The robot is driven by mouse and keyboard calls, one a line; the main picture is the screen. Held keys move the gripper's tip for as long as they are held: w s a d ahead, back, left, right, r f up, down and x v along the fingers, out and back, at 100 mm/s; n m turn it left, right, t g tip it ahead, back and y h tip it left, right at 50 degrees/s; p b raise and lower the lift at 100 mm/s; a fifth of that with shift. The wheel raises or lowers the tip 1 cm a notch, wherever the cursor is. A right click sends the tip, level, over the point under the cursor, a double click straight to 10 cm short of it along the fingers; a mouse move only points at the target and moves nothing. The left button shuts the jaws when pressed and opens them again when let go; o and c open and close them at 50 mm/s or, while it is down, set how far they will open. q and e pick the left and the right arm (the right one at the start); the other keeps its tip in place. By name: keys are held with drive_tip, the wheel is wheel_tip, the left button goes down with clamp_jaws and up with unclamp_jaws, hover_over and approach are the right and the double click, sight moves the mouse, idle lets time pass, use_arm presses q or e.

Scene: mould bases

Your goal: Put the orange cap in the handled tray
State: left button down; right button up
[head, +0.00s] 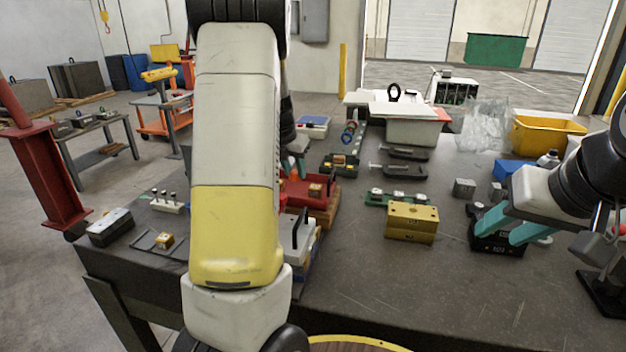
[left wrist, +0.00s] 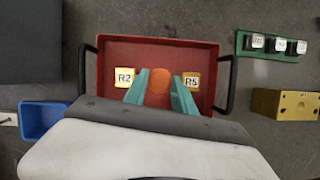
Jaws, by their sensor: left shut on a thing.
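The cap appears over the middle of the red handled tray (left wrist: 150,50), between two yellow blocks marked R2 (left wrist: 124,77) and R5 (left wrist: 191,80). I cannot tell its height above the tray floor. The tray has black handles on its left and right. In the head view my left arm hides most of this, and part of the red tray (head: 322,203) shows. My right gripper (head: 508,226) has its teal fingers apart.
A black block (head: 497,243) sits by the right fingers. A brass block (head: 411,222) and a green strip with small blocks (head: 380,199) lie right of the tray. A blue bin (left wrist: 42,119) is at its lower left. The front right tabletop is clear.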

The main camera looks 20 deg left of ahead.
sight(293, 177)
use_arm(q)
drive_tip(key=shift+f, duration=2.25)
drive_tip(key=c, duration=1.3)
unclamp_jaws()
drive_tip(key=shift+f, duration=0.1)
